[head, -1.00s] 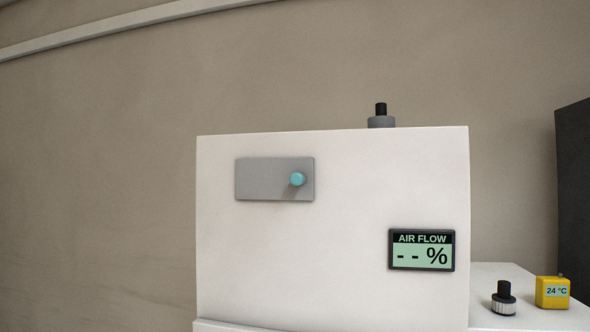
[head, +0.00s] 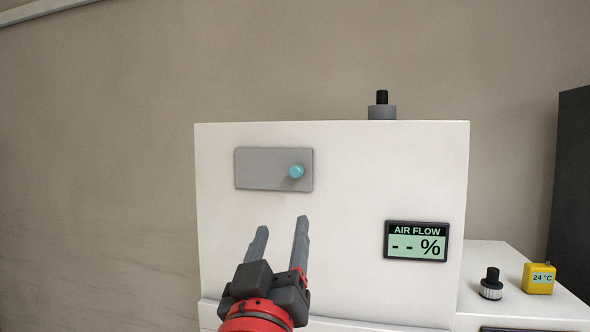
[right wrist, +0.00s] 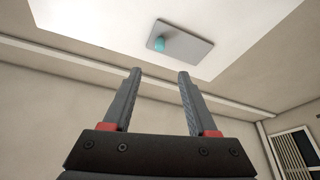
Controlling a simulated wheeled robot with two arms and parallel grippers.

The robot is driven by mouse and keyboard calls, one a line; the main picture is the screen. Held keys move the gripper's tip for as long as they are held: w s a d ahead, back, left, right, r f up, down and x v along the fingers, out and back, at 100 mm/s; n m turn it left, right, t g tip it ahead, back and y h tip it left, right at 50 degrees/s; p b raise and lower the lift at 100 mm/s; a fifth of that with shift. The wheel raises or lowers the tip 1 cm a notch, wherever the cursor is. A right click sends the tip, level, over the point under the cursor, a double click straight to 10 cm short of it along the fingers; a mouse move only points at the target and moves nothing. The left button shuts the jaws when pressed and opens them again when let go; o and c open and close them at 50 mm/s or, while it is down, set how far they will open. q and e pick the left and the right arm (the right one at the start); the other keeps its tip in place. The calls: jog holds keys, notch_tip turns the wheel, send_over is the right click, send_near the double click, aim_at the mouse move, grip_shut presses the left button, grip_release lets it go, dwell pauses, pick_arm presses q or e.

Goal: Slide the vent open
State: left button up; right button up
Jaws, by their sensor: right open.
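The vent is a grey rectangular plate (head: 262,170) on the upper left of the white cabinet's front face. A round teal knob (head: 296,171) sticks out near the plate's right end. In the right wrist view the plate (right wrist: 187,42) is at the top, with the knob (right wrist: 159,44) near its left end. My right gripper (head: 282,224) is open and empty, below the plate and knob and apart from them. In the right wrist view its two fingers (right wrist: 160,75) point up toward the plate. My left gripper is not in view.
The white cabinet (head: 330,260) carries an AIR FLOW display (head: 416,241) reading "-- %". A grey and black fitting (head: 382,106) stands on top. At right, a ribbed black knob (head: 491,284) and a yellow 24 °C box (head: 539,279) sit on a lower ledge. A dark panel (head: 573,190) stands far right.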

aim_at(296, 174)
jog(key=p+x, duration=0.5)
jog(key=x, duration=1.2)
jog(key=shift+r+p, duration=0.15)
jog(key=shift+p, duration=0.15)
grip_shut()
dwell(0.5)
